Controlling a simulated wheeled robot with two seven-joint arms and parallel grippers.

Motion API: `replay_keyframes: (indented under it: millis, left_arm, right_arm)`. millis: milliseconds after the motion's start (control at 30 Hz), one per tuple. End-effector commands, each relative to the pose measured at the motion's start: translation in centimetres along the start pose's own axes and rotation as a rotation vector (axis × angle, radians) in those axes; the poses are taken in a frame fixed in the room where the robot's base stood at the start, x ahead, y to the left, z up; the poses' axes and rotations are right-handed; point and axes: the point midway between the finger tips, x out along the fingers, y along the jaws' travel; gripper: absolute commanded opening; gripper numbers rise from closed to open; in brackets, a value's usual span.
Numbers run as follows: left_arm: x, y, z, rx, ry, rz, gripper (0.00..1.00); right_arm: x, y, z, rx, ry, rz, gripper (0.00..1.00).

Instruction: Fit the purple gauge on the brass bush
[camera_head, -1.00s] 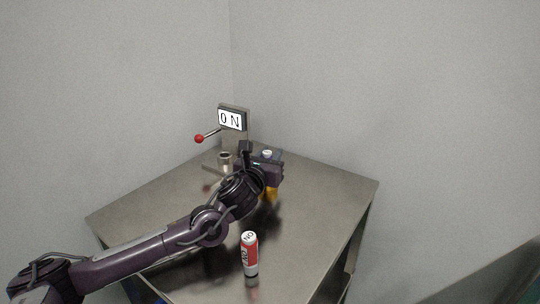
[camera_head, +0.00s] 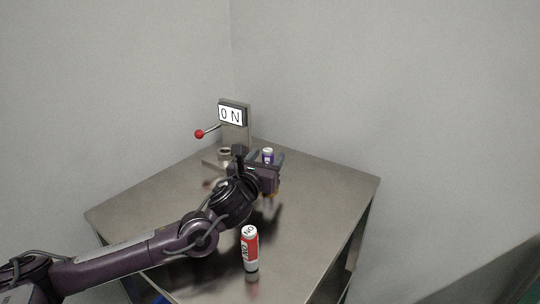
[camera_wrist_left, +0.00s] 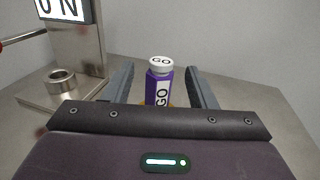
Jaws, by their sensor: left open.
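The purple gauge (camera_wrist_left: 158,88) has a white cap and a white GO label. It stands upright between the spread fingers of my left gripper (camera_wrist_left: 160,76) in the left wrist view, with a gap on each side. Its lower end is hidden behind the gripper body. In the head view the top of the gauge (camera_head: 267,154) shows just beyond the left gripper (camera_head: 272,162). The brass bush (camera_wrist_left: 61,80) is an open ring on a metal base, to the left of the gripper. It also shows in the head view (camera_head: 224,154). My right gripper is out of view.
A post with an ON sign (camera_head: 231,115) and a red-knobbed lever (camera_head: 200,134) rises behind the bush. A red and white gauge (camera_head: 250,250) stands upright near the front of the metal table (camera_head: 325,195). The table's right side is clear.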

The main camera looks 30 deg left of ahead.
Motion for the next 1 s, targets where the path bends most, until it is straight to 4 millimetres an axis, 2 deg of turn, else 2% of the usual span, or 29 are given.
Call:
replay_keyframes:
  millis: [100, 300, 867, 1000]
  left_arm:
    - [-2.1, 0.0, -0.3, 0.004, 0.001, -0.001, 0.51]
    - [-4.1, 0.1, -0.1, 0.002, -0.001, 0.0, 0.51]
    - [-4.4, 0.0, 0.0, 0.0, -0.002, 0.0, 0.51]
    - [-4.4, 0.0, 1.1, 0.0, -0.002, 0.0, 0.51]
  right_arm:
    - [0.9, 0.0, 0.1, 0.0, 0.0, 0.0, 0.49]
    - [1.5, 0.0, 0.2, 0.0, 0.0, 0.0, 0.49]
    - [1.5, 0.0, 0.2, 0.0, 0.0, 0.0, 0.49]
    - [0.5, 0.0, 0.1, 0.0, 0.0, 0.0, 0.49]
